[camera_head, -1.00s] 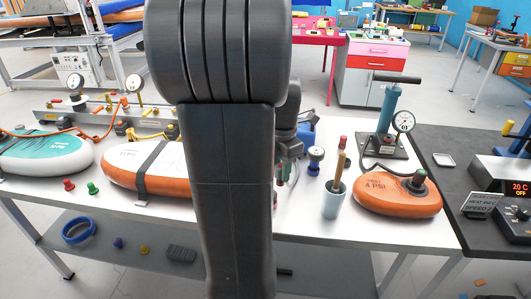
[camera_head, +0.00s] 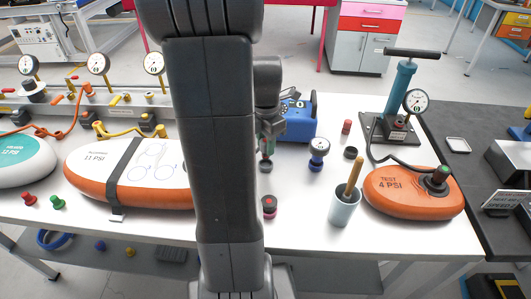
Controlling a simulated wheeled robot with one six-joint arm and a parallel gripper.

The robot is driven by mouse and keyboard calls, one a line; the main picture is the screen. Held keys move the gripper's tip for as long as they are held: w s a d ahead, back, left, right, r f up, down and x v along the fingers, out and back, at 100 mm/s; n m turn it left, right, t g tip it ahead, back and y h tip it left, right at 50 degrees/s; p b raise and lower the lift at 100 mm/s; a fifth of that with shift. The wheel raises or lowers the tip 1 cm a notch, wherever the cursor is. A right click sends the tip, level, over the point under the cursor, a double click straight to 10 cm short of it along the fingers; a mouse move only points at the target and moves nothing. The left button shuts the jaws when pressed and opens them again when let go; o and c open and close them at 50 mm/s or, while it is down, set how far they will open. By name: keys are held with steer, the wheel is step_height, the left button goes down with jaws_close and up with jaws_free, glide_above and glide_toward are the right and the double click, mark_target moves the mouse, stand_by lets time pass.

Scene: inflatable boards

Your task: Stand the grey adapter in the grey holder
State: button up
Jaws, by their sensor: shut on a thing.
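My gripper (camera_head: 267,140) hangs over the white table, just right of my own large arm link, which hides part of it. It points down and is shut on a small dark grey piece (camera_head: 266,165), which looks like the grey adapter. The piece seems upright, just above the table; whether it touches cannot be told. A low dark grey ring (camera_head: 350,153) stands on the table to the right, and looks like the grey holder. The ring appears empty.
A red cylinder (camera_head: 346,127), a blue box (camera_head: 297,120) and a cup with a brush (camera_head: 344,208) are near. A red-and-black piece (camera_head: 269,206) lies in front. Orange boards (camera_head: 412,193) flank the area.

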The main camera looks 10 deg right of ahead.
steer(key=shift+f, duration=1.85)
steer(key=shift+f, duration=0.2)
steer(key=o, duration=0.9)
step_height(320, 180, up, 12)
steer(key=shift+r+p, duration=0.2)
steer(key=shift+p, duration=0.25)
